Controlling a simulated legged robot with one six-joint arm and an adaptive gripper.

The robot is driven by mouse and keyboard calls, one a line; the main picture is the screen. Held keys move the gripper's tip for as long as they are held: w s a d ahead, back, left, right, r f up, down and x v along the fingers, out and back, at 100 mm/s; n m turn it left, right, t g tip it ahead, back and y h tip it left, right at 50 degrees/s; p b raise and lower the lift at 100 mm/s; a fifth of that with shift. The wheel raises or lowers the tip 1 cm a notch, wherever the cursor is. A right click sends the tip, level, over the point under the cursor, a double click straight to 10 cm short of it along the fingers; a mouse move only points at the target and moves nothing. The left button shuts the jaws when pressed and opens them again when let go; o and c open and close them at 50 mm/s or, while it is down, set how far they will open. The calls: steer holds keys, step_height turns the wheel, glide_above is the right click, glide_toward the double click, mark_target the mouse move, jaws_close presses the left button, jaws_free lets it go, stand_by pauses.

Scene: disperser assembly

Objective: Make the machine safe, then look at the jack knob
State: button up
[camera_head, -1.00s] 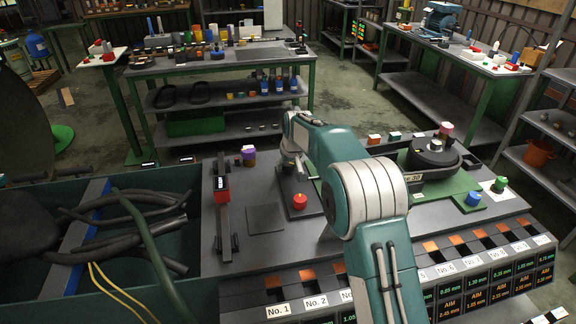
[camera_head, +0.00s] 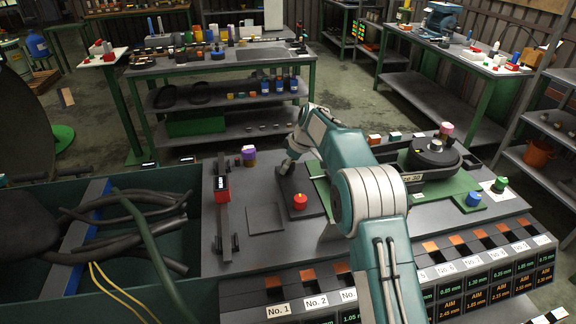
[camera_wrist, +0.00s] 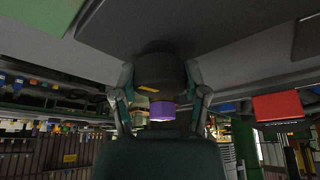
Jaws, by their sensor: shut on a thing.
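My gripper (camera_head: 285,167) is at the back of a dark plate on the bench. In the wrist view its fingers (camera_wrist: 160,105) close around a dark round knob (camera_wrist: 158,72) with a small yellow mark. A red mushroom button (camera_head: 300,201) stands on the same plate, in front of the gripper. A purple-capped container (camera_head: 249,155) stands left of the gripper; its purple cap (camera_wrist: 160,112) shows beyond the knob in the wrist view. The machine's round black part (camera_head: 434,152) is at the right. I cannot tell which part is the jack knob.
A red block (camera_head: 222,194) with a dark label stands at the bench's left; it also shows in the wrist view (camera_wrist: 278,106). Blue (camera_head: 473,198) and green (camera_head: 499,184) knobs are at the right. Numbered slots line the front. Cables (camera_head: 130,215) fill the left trough.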

steer(key=n, duration=0.2)
steer(key=n+g, duration=0.1)
steer(key=n, duration=0.1)
steer(key=n+g, duration=0.1)
steer(key=n, duration=0.1)
steer(key=shift+f, duration=0.3)
steer(key=shift+n+g, duration=0.3)
steer(key=o, duration=1.1)
steer(key=shift+o, duration=0.2)
steer(key=shift+r, duration=0.1)
steer(key=shift+r, duration=0.15)
